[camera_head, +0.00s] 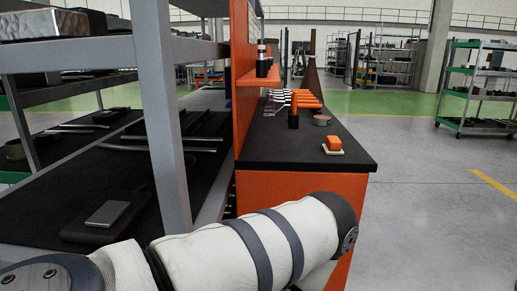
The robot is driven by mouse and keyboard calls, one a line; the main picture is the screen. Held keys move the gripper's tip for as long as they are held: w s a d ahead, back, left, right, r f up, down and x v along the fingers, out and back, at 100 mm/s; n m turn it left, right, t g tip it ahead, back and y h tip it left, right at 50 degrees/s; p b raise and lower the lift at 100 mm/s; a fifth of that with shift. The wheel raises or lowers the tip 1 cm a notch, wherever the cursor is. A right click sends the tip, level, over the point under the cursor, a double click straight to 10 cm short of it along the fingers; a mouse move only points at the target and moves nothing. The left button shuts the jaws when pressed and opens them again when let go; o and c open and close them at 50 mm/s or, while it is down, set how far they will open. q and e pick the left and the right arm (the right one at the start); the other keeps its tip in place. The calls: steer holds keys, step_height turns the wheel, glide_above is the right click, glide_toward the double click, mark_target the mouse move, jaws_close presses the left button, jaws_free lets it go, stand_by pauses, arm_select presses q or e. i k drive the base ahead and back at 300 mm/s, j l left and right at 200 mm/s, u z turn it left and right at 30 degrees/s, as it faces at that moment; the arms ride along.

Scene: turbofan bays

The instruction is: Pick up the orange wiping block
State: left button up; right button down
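The orange wiping block (334,143) sits on a pale flat pad (326,152) near the front right corner of the black worktop of an orange workbench (290,150). Nothing is touching it from above. My white, grey-banded arm crosses the bottom of the view from the left, in front of the bench and below the block. Neither gripper shows in the view, so their fingers cannot be seen.
A grey-framed shelf rack (165,115) with dark trays stands close on the left. Farther back on the worktop are several orange-handled items (306,100), a dark upright item (293,118) and a small round container (321,120). Open floor (430,190) lies right.

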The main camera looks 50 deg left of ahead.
mark_target(333, 145)
steer(key=k+u, duration=0.1)
steer(key=u, duration=0.3)
steer(key=k+u, duration=0.1)
steer(key=u, duration=0.25)
steer(key=k+u, duration=0.1)
steer(key=u, duration=0.3)
